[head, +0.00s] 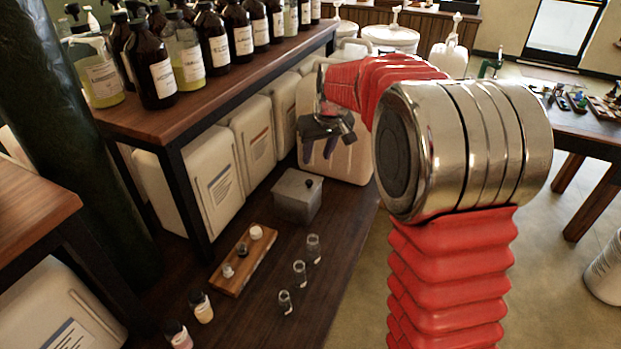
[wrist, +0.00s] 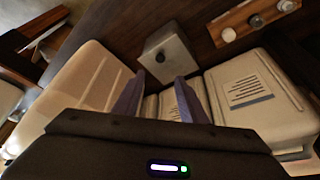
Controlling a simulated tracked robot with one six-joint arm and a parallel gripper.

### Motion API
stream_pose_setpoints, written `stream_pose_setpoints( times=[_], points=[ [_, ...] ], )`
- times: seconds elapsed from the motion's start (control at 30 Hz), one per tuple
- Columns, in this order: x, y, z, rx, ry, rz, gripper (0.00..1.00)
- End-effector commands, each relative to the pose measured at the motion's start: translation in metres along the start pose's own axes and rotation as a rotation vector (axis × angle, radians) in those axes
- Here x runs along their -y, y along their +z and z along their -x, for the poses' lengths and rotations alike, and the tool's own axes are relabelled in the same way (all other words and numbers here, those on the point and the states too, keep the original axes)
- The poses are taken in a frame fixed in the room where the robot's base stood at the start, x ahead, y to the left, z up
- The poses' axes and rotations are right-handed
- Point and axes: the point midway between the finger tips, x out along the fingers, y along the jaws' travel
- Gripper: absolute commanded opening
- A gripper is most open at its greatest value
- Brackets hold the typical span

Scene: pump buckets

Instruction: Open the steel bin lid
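The steel bin (head: 296,203) is a small grey box on the dark wooden surface. Its flat lid (head: 294,183) lies on top, with a dark knob (head: 309,182). In the wrist view the bin (wrist: 178,62) is beyond the fingertips, and its knob (wrist: 160,58) shows between the two finger directions. My gripper (head: 322,138) is above and slightly behind the bin in the head view, apart from it. In the wrist view my gripper (wrist: 157,92) has its two fingers spread with nothing between them.
A wooden tray (head: 243,260) with small knobs stands in front of the bin. Several small glass vials (head: 300,272) stand to its right. Large white jugs (head: 252,140) line the back under a shelf (head: 190,105) of brown bottles. Clear surface lies around the bin's front.

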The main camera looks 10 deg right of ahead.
Motion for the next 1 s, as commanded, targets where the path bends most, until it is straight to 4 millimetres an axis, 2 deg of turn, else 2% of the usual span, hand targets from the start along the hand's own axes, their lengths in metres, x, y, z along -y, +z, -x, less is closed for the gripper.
stream_pose_setpoints(
  times=[0.27, 0.8, 1.0],
  points=[
    [0.0, 0.001, -0.029, 0.003, -0.001, 0.0, 0.38],
    [0.001, 0.001, -0.112, 0.003, -0.001, 0.0, 0.38],
    [0.001, 0.0, -0.131, 0.001, -0.001, -0.001, 0.38]
  ],
)
